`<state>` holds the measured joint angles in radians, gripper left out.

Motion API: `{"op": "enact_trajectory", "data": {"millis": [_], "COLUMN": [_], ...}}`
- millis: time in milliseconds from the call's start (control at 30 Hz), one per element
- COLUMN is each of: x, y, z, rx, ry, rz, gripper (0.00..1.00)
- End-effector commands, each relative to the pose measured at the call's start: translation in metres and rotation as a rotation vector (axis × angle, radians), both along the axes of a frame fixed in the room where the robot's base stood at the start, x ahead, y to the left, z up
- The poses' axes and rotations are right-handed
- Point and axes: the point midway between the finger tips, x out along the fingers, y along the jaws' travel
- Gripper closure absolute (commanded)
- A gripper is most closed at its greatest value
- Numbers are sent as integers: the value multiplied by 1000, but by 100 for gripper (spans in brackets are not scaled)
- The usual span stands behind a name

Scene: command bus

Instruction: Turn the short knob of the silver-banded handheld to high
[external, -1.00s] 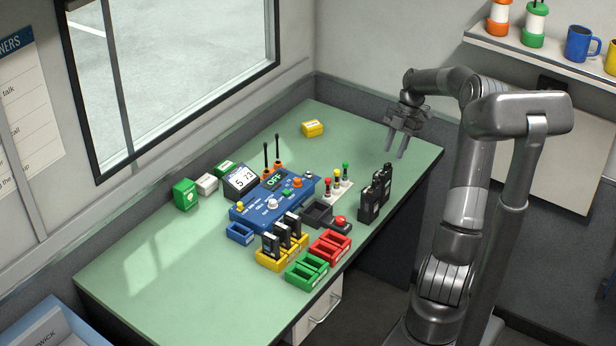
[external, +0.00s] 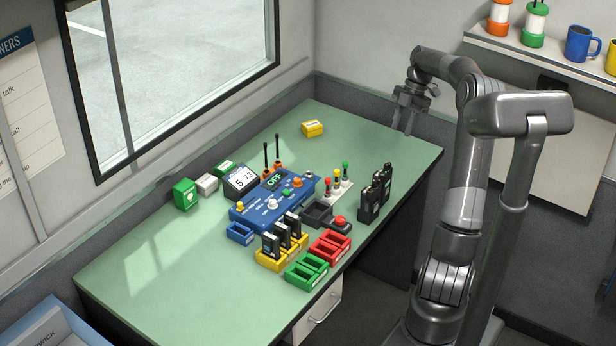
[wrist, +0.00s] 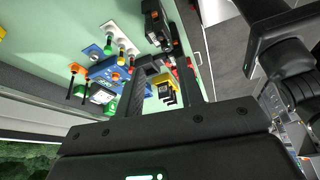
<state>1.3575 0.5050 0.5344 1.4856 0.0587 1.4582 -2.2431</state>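Black handhelds (external: 367,207) stand upright in a close group at the right edge of the green table. They also show as dark shapes at the top of the wrist view (wrist: 153,25). Which one has a silver band, and how its short knob is set, is too small to tell. My gripper (external: 402,131) is open and empty, fingers pointing down, above the table's far right part, behind the handhelds and apart from them. Its two fingers also show spread in the wrist view (wrist: 163,52).
A blue console (external: 268,207) with knobs and an "OFF" display stands mid-table. Yellow (external: 268,260), green (external: 305,272) and red (external: 330,245) trays sit in front. A yellow box (external: 312,128) lies at the back. The table's left part is clear.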

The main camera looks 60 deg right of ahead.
Motion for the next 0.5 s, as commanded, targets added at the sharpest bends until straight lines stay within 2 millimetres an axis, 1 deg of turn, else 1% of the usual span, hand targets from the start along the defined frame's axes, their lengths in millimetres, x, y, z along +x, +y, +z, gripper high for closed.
{"op": "enact_trajectory", "data": {"millis": [167, 500], "x": [1, 5], "y": [7, 31], "z": [-18, -76], "rx": [3, 4], "ry": [2, 3], "rz": [0, 0], "gripper": [66, 66]}}
